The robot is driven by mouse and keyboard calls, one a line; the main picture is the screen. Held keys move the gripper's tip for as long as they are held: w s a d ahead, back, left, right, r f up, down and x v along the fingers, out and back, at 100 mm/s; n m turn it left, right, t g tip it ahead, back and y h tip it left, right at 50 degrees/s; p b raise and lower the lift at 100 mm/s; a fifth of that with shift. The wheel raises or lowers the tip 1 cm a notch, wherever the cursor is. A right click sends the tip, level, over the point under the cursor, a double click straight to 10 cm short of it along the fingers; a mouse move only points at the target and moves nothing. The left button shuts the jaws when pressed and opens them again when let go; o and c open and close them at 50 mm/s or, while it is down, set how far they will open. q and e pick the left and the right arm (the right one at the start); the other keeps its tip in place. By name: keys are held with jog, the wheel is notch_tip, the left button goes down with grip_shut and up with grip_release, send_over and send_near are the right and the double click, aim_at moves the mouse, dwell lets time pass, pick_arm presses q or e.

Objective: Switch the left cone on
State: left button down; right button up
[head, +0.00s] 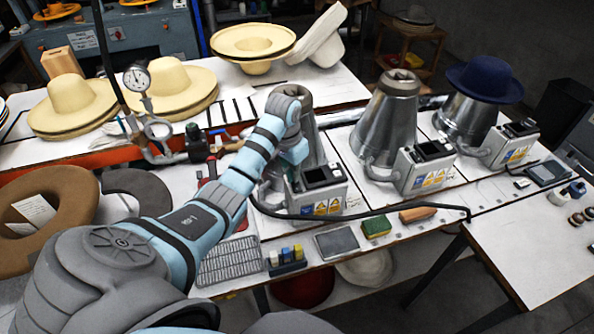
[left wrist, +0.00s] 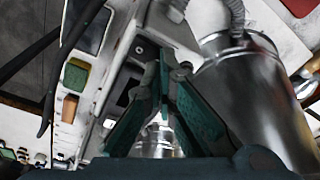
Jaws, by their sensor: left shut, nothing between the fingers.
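The left cone (head: 313,135) is a grey metal cone, partly hidden behind my left arm in the head view. Its white control box (head: 318,190) has a dark screen and warning labels and stands at the cone's front. In the left wrist view the shut, empty fingers of my left gripper (left wrist: 165,60) are close to a white control box (left wrist: 134,55); I cannot tell whether they touch it. A shiny metal cone (left wrist: 260,95) stands to the right there. The head view hides my left fingertips behind my arm. The switch is not clearly visible. My right gripper is not in view.
The middle cone (head: 387,120) and the right cone (head: 466,118) with a blue hat (head: 485,79) stand to the right, each with a control box. A black hose (head: 380,212) crosses in front of the left box. A sponge (head: 376,227) and grey pad (head: 337,242) lie near the front edge.

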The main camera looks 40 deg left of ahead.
pick_arm(q)
jog(key=shift+f, duration=0.6)
jog(key=shift+r+p, duration=0.45)
jog(key=shift+r, duration=3.1)
